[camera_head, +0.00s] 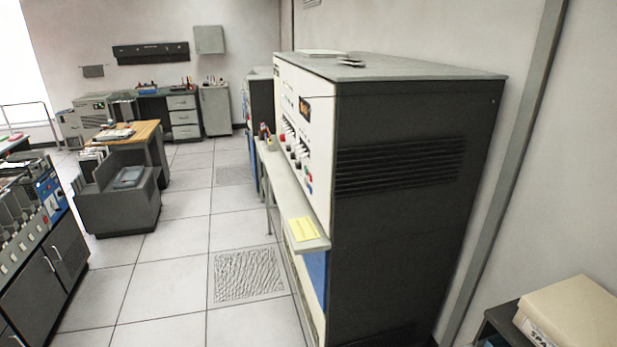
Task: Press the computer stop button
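The computer (420,190) is a tall dark-sided cabinet right of centre, seen mostly from its side. Its pale front panel (318,150) faces left and shows at a steep angle. Knobs, switches and small coloured buttons (308,182) sit low on the panel, with red and blue ones near its near edge. I cannot tell which one is the stop button. Neither of my grippers is in view.
A narrow shelf (284,195) juts from the panel, holding yellow cards (303,229) and a pen cup. Tiled floor (170,262) is clear left of the computer. A card machine (40,240) stands at left, a desk (140,135) beyond, a beige box (575,310) at lower right.

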